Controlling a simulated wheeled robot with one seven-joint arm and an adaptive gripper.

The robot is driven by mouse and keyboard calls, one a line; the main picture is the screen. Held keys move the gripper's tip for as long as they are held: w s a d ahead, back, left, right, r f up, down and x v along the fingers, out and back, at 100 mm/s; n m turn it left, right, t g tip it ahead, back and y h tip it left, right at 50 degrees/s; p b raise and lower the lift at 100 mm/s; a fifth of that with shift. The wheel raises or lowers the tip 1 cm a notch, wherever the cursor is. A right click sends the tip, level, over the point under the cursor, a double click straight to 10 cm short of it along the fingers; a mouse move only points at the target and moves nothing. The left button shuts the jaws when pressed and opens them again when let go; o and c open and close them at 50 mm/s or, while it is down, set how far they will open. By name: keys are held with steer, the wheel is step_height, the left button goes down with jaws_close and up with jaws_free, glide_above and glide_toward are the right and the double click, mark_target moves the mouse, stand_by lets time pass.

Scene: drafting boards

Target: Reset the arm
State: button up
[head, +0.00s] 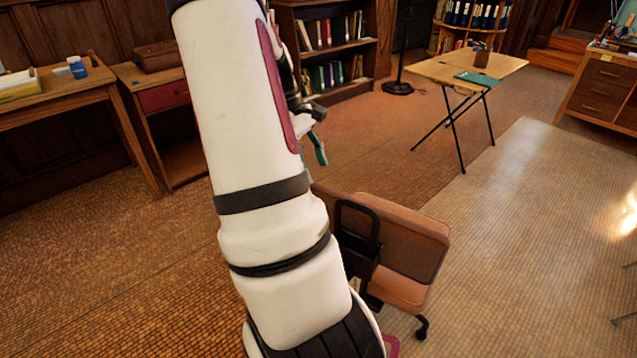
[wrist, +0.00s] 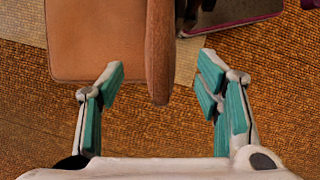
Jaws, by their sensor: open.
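My gripper (wrist: 162,85) is open in the wrist view, its two teal-padded fingers spread wide apart with nothing held between them. It points down over the orange chair (wrist: 95,40), whose seat and back edge show behind and between the fingers. In the head view my white arm fills the middle. Only a small part of my gripper (head: 318,148) shows past the arm's right side, above the chair (head: 405,240); the rest is hidden behind the arm.
A folding table (head: 450,70) with a teal book (head: 476,78) stands at the back right. A wooden desk (head: 50,100) and a bookshelf (head: 330,52) line the left and back. A drawer cabinet (head: 605,88) is at far right.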

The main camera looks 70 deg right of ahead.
steer(key=shift+v, duration=0.85)
steer(key=w+a+r+t, duration=0.1)
steer(key=w+a+r, duration=0.15)
steer(key=a, duration=0.45)
steer(key=w+a+r+n+t, duration=0.1)
steer(key=w+a+r, duration=0.1)
steer(key=a+r, duration=0.3)
steer(key=w+a+r+t, duration=0.1)
steer(key=w+a+r, duration=0.15)
steer(key=a, duration=0.55)
steer(key=s+a+n+t, duration=0.1)
steer(key=s+a, duration=0.3)
steer(key=a, duration=0.3)
steer(key=s+a+t+h, duration=0.1)
steer(key=s+a, duration=0.2)
steer(key=a, duration=0.3)
steer(key=s+a+n, duration=0.1)
steer(key=s+a, duration=0.3)
steer(key=a, duration=0.3)
step_height(320, 180, up, 21)
steer(key=t+p, duration=0.3)
steer(key=p, duration=1.5)
steer(key=shift+w+a+f+t, duration=0.25)
steer(key=shift+t, duration=0.05)
